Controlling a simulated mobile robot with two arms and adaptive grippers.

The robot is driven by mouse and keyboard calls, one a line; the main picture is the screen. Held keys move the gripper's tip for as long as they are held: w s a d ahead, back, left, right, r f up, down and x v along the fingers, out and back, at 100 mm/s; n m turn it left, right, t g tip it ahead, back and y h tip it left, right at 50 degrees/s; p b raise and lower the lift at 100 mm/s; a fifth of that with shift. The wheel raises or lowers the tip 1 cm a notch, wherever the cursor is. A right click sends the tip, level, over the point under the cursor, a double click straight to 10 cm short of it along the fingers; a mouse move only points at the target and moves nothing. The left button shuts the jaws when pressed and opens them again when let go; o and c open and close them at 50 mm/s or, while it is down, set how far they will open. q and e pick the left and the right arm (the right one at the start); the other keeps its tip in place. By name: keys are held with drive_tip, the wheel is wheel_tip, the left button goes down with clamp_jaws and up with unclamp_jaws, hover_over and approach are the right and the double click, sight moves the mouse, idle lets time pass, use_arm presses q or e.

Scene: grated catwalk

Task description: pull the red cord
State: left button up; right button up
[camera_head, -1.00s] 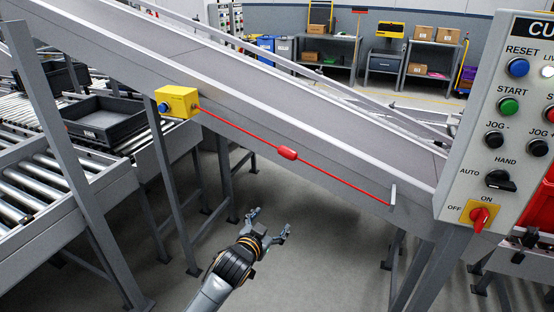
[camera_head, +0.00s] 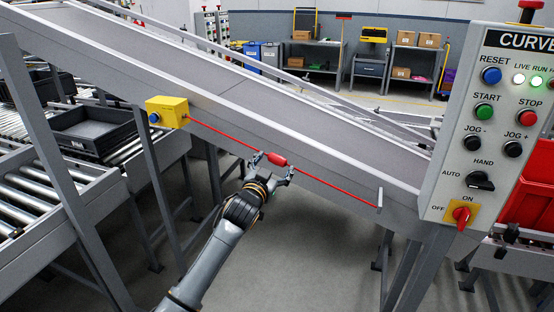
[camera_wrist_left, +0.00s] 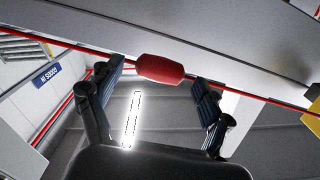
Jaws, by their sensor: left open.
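The red cord (camera_head: 325,184) runs slanting down to the right along the side of the inclined conveyor, from a yellow switch box (camera_head: 167,111) to a small bracket (camera_head: 380,199). A thicker red handle (camera_head: 278,161) sits at its middle. My left gripper (camera_head: 272,165) is open, with its fingers on either side of the handle. In the left wrist view the red handle (camera_wrist_left: 161,69) lies across the gap between the open fingers (camera_wrist_left: 158,85), near their tips. Whether the fingers touch the cord is hard to tell. My right gripper is not in view.
The inclined conveyor (camera_head: 250,95) rises to the left behind the cord. A control panel (camera_head: 490,130) with buttons stands at the right. Roller conveyors with a dark tray (camera_head: 90,132) are at the left. The floor below the cord is clear.

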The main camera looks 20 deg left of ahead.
use_arm(q)
drive_tip(key=shift+w, duration=1.25)
